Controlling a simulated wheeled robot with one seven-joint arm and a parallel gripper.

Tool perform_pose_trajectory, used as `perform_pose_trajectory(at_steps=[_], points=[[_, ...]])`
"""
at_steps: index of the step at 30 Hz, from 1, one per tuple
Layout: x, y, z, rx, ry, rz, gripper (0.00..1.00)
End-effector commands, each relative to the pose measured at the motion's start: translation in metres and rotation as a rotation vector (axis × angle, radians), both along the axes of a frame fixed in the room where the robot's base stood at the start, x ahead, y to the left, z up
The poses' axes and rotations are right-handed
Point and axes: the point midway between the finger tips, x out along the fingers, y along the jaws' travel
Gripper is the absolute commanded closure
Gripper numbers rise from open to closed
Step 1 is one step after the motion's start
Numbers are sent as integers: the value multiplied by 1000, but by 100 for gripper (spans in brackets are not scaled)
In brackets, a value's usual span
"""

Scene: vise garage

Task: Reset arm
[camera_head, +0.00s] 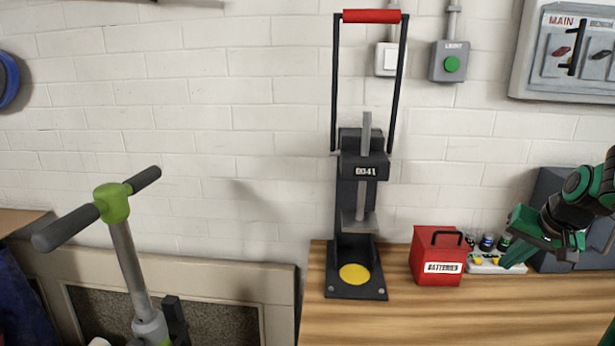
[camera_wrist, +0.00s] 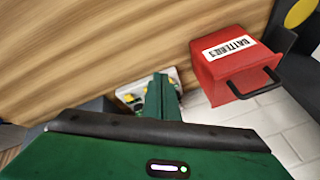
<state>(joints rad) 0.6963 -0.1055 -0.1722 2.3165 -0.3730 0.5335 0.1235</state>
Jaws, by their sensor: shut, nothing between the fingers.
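My gripper (camera_head: 520,240) is at the right in the head view, above the wooden bench and in front of the tray of small items. It is green and dark, with its fingers together and nothing held. In the wrist view its shut fingers (camera_wrist: 161,98) point toward the bench and partly cover the white tray. My arm reaches in from the right edge of the head view.
A red batteries box (camera_head: 437,262) stands on the wooden bench (camera_head: 400,322), left of my gripper. A black press (camera_head: 357,200) stands further left. The white tray (camera_head: 482,266) is beside the box. A dark grey case (camera_head: 550,190) is behind my arm. The bench front is clear.

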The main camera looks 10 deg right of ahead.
Motion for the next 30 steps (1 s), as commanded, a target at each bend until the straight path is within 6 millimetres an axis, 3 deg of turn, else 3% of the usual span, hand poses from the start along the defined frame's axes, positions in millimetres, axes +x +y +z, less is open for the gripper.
perform_pose_trajectory(at_steps=[1,6,12,15,20,30], points=[[-14,21,0,-8,45,31,100],[-77,75,-7,-16,220,100,100],[-151,119,-15,-5,385,158,100],[-177,131,-17,4,439,174,100],[-196,138,-19,12,480,183,100],[-198,139,-19,13,484,182,100]])
